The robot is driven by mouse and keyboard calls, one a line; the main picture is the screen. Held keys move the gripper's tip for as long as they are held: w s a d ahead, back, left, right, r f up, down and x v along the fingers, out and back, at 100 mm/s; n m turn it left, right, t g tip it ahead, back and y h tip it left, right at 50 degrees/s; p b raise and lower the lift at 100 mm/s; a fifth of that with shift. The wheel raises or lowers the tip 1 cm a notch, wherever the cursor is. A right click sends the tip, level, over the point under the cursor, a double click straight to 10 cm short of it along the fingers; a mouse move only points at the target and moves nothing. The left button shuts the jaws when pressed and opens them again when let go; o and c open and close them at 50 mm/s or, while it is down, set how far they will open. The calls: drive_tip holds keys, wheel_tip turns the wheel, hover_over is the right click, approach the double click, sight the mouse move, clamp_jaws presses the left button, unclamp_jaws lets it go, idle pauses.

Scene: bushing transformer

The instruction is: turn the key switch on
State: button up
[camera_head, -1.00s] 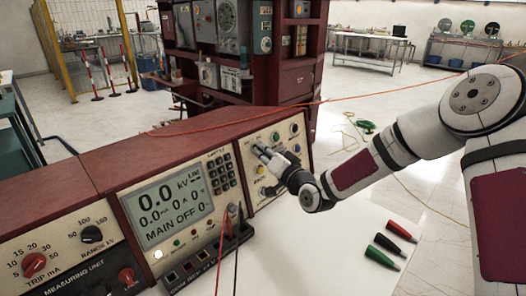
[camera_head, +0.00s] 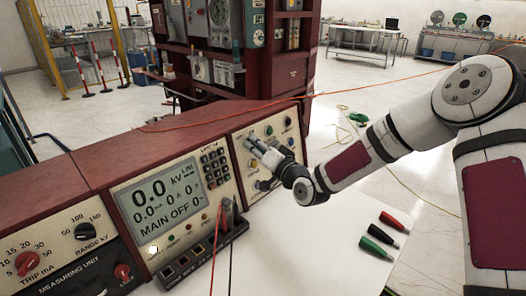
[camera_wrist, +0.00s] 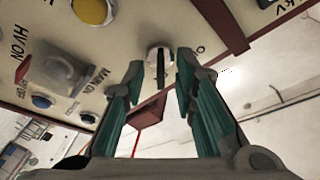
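The key switch (camera_wrist: 160,54) shows in the wrist view as a round silver lock with a dark flat key pointing out from the cream panel. My gripper (camera_wrist: 160,76) is open, with one green finger on each side of the key. The fingertips appear apart from the key, and nothing is held. In the head view my gripper (camera_head: 256,146) is at the right-hand control panel (camera_head: 240,141), and hides the key switch there. The display (camera_head: 160,199) reads "0.0 kV" and "MAIN OFF".
In the wrist view a yellow button (camera_wrist: 93,10), a clear cover (camera_wrist: 62,70) and a blue button (camera_wrist: 42,101) lie left of the key. Red and black leads (camera_head: 221,225) stand in front of the display.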

drive_tip(key=v, duration=1.1)
drive_tip(key=shift+s+d, duration=0.25)
drive_tip(key=shift+s, duration=0.1)
